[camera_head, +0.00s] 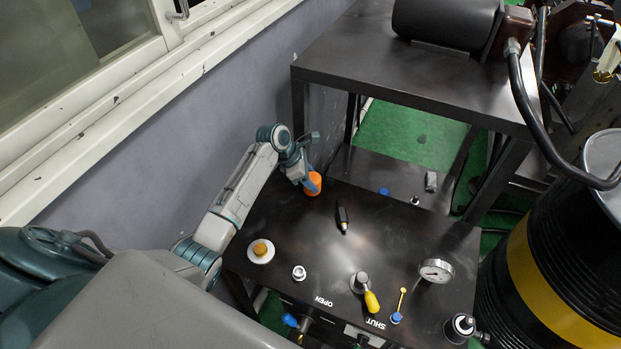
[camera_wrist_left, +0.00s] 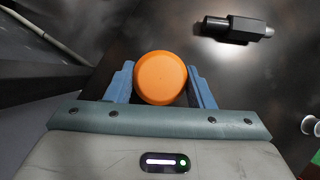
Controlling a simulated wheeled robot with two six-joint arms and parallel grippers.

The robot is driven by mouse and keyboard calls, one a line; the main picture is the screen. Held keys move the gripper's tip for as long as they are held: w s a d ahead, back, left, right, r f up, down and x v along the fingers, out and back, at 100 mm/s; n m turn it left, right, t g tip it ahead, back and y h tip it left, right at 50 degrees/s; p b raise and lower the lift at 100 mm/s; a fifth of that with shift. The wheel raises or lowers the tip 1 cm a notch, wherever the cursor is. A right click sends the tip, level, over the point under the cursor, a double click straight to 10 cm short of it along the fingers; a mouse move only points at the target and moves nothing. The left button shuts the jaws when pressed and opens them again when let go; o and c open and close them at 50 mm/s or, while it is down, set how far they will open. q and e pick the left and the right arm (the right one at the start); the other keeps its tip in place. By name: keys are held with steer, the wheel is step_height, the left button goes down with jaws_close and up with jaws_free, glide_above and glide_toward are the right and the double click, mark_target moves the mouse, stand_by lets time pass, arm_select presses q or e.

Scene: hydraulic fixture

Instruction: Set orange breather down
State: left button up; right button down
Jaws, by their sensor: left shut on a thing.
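The orange breather (camera_head: 313,183) is at the far left corner of the dark tabletop (camera_head: 290,230). My left gripper (camera_head: 304,178) is shut on it. In the left wrist view the breather's round orange top (camera_wrist_left: 160,77) sits between the two blue fingers of the gripper (camera_wrist_left: 161,84). Its lower part is hidden, and I cannot tell whether it touches the tabletop. My right gripper is not in view.
A black fitting (camera_head: 342,218) lies right of the breather. A white disc with a yellow knob (camera_head: 260,251), a yellow-handled valve lever (camera_head: 369,297) and a gauge (camera_head: 436,270) stand nearer the front. A higher dark table (camera_head: 400,70) stands behind.

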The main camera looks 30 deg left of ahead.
arm_select(q)
steer(key=shift+f, duration=0.45)
steer(key=o, duration=1)
steer(key=shift+f, duration=0.1)
steer(key=shift+r, duration=0.3)
steer(key=shift+p+v, duration=5.85)
steer(key=shift+p, duration=1.35)
steer(key=shift+f, duration=0.1)
